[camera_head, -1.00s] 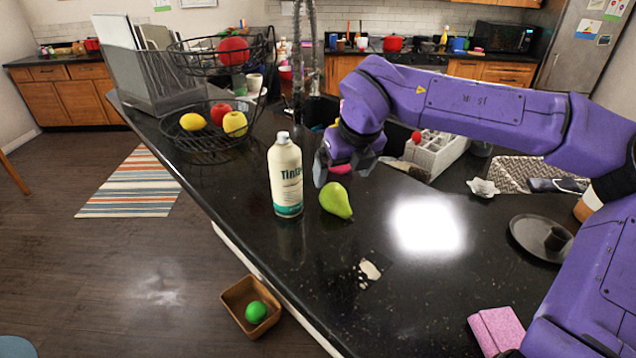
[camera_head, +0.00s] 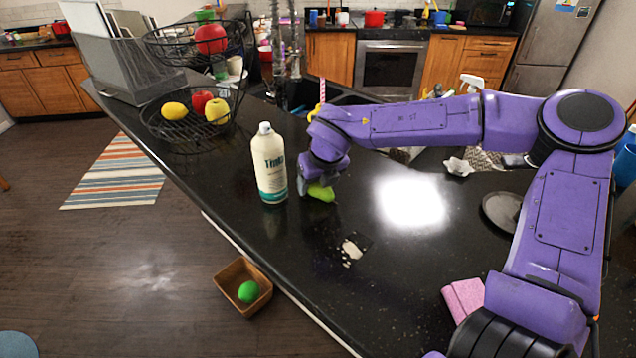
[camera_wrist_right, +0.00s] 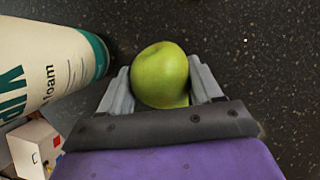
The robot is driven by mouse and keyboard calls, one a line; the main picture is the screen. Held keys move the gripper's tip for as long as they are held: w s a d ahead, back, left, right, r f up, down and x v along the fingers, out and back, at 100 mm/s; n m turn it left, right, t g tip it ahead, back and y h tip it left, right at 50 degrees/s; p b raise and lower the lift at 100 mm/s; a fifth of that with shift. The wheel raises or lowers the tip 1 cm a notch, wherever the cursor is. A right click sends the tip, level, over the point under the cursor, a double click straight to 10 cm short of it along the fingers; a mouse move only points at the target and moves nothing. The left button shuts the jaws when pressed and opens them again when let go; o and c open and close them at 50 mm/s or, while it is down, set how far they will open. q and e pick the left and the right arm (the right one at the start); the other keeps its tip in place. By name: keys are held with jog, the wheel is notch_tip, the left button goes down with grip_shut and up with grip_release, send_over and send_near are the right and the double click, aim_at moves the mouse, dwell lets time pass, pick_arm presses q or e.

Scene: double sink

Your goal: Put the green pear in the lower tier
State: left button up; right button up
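In the right wrist view the pear (camera_wrist_right: 160,74) sits between the two fingers, with one finger close on each side. Whether they press on it cannot be told. A two-tier black wire basket stands at the back left. Its lower tier (camera_head: 188,135) holds a lemon (camera_head: 174,111), a red apple (camera_head: 201,101) and a yellow apple (camera_head: 217,111). My left gripper is not in view.
The upper tier (camera_head: 185,58) of the basket holds a red fruit (camera_head: 210,39). The bottle stands close beside my right gripper, between it and the basket. A sink (camera_head: 320,95) lies behind. A pink cloth (camera_head: 462,299) and a dark plate (camera_head: 502,211) lie to the right.

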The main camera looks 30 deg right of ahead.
jog(key=c, duration=0.4)
jog(key=shift+c, duration=0.2)
